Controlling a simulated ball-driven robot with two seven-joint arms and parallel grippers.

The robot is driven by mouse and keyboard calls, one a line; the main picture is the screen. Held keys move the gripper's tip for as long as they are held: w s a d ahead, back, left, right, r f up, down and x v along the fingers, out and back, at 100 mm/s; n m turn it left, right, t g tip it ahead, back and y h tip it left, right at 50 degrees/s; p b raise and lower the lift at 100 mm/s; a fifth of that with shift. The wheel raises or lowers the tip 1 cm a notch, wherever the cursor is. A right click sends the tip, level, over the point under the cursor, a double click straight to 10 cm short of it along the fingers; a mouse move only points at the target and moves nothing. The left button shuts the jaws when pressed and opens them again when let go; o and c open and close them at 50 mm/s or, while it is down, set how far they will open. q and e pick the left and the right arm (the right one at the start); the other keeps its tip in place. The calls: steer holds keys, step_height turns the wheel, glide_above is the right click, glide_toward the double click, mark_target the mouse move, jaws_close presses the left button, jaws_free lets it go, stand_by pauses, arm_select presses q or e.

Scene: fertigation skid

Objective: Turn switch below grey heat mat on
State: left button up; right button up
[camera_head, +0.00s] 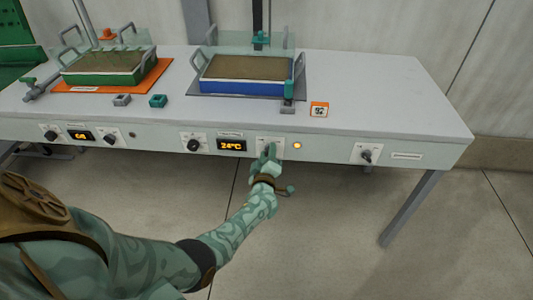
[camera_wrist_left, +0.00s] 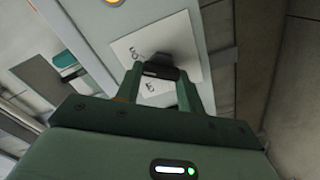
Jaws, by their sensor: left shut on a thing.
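The grey heat mat (camera_head: 302,91) lies on the bench under a blue tray (camera_head: 245,88) of soil. On the front panel below it are a round dark knob (camera_head: 194,145), a display (camera_head: 231,145) reading 24°C, the switch's white plate, and a glowing amber lamp (camera_head: 297,145). My left gripper (camera_head: 270,152) is at that switch and hides most of it. In the left wrist view, its fingers (camera_wrist_left: 160,82) are shut on the black switch handle (camera_wrist_left: 157,71) in front of the white plate (camera_wrist_left: 182,37). The plate's lettering is too small to read surely. My right gripper is out of view.
A green tray (camera_head: 104,75) stands on an orange mat (camera_head: 70,90) at the left, with its own display (camera_head: 81,135) and knobs below. Another knob (camera_head: 366,156) is on the panel farther right. The bench top's right end is clear.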

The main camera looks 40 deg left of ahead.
arm_select(q)
steer(key=shift+d+f+m, duration=0.1)
steer(key=shift+m, duration=1)
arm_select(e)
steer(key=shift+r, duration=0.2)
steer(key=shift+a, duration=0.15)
arm_select(q)
steer(key=o, duration=1)
steer(key=shift+s, duration=0.1)
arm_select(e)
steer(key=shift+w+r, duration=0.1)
arm_select(q)
steer(key=p+v, duration=0.7)
steer(key=v, duration=0.9)
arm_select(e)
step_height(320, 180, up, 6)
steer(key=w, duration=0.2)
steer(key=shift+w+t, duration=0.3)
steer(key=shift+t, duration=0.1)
